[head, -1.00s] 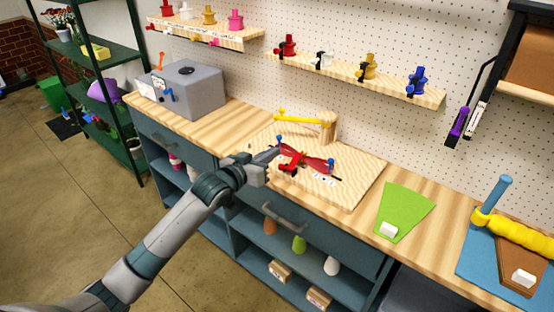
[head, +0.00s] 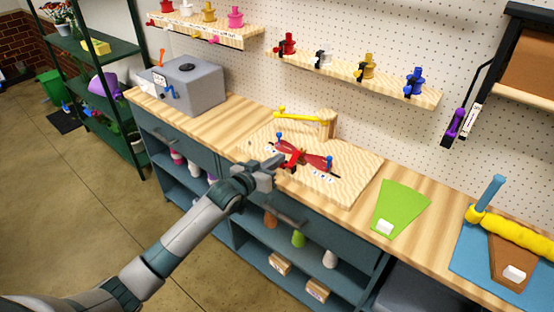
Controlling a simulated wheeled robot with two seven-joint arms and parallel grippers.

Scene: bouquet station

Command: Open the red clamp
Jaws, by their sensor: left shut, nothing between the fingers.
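The red clamp (head: 291,163) looks like a small red piece low on the front side of a dark red bow-shaped item (head: 314,159), on a raised wooden board. Blue-topped posts stand at both ends of that item. My left gripper (head: 279,162) is shut and empty, just left of the red clamp. Its tips look very close to the clamp, and I cannot tell whether they touch. The gripper partly covers the board's front left. Whether the clamp is open or closed is too small to tell. My right gripper is not in view.
A yellow lever on a wooden post (head: 327,124) stands behind the red item. A grey box (head: 190,84) stands at the bench's left. A green sheet (head: 402,207) and a blue mat (head: 470,258) lie to the right. Shelves with coloured holders (head: 367,66) hang above.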

